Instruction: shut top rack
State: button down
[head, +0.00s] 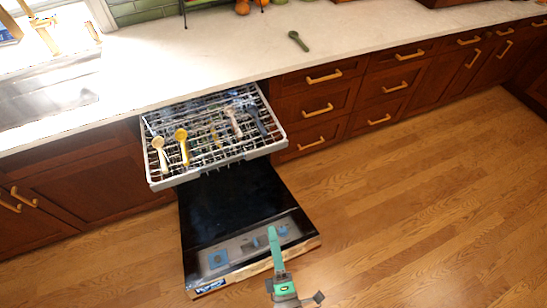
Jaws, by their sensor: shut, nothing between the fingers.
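The top rack (218,170) of the dishwasher is pulled out from under the counter, with its pale grey front rim over the open door. Several utensils lie in it, including a cream spoon (160,152), a yellow spoon (182,145) and a dark blue utensil (256,118). My gripper (272,232) is teal, shut and empty. In the picture it overlaps the lower part of the door, below and apart from the rack's front rim. The back of the rack is hidden under the counter.
The dishwasher door (235,205) is folded down below the rack, with blue patches inside. The white counter (200,75) carries a green spoon (298,41). Wooden drawers (318,98) with brass handles stand on the right. The wooden floor (430,200) on the right is clear.

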jog(key=w+d+f+n+y, duration=0.2)
jog(key=w+n, duration=0.6)
jog(key=n, duration=0.2)
jog(key=n+g+y, duration=0.1)
jog(key=n+g, duration=0.1)
jog(key=n, duration=0.8)
send_near(270, 150)
jog(key=x, duration=0.6)
jog(key=shift+w, duration=0.2)
